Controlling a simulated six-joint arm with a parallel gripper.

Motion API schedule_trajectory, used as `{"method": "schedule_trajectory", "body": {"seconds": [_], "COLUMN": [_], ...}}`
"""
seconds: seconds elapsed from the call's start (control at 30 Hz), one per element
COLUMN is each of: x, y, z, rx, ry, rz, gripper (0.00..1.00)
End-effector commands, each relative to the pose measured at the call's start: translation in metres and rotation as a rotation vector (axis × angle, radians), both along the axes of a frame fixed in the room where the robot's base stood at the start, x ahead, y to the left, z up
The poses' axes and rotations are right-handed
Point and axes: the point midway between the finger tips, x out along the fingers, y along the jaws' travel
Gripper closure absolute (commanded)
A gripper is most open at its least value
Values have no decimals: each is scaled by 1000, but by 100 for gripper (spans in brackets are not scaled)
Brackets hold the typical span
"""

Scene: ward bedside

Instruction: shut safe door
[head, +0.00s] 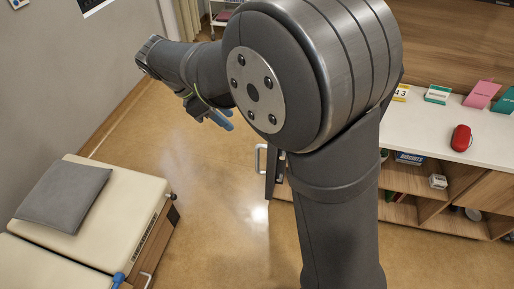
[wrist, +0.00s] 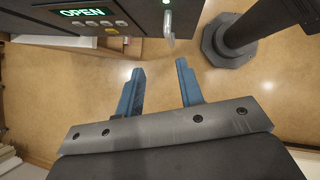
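The safe door (wrist: 100,30) is a dark panel at the top of the wrist view, with a lit green "OPEN" display, several buttons, a green light and a pale metal handle (wrist: 169,30). In the head view the safe door (head: 271,172) shows nearly edge-on beside my arm, standing out from the cabinet, with its handle on the left side. The safe body is mostly hidden behind my arm. My gripper (wrist: 160,66) is open and empty, its two blue fingers apart, below the door panel in the wrist view. In the head view my gripper (head: 225,118) hangs left of and above the door, apart from it.
A wooden cabinet with a white top (head: 440,140) stands at the right, bearing cards and a red mouse-shaped thing (head: 461,138). An examination couch (head: 120,200) with a grey pillow (head: 64,196) stands at the left. The floor (head: 205,200) between is clear.

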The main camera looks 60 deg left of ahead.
Motion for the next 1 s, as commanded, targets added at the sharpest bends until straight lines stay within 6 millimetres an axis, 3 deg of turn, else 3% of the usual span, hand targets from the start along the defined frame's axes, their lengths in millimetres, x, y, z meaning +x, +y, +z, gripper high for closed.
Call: {"method": "schedule_trajectory", "body": {"seconds": [0.03, 0.2, 0.37, 1.0], "x": [5, 6, 10, 52], "y": [-3, -9, -11, -38], "z": [12, 30, 21, -100], "rx": [31, 84, 87, 84], "ry": [58, 174, 189, 186], "rz": [-37, -96, -103, -103], "gripper": [66, 66, 66, 66]}}
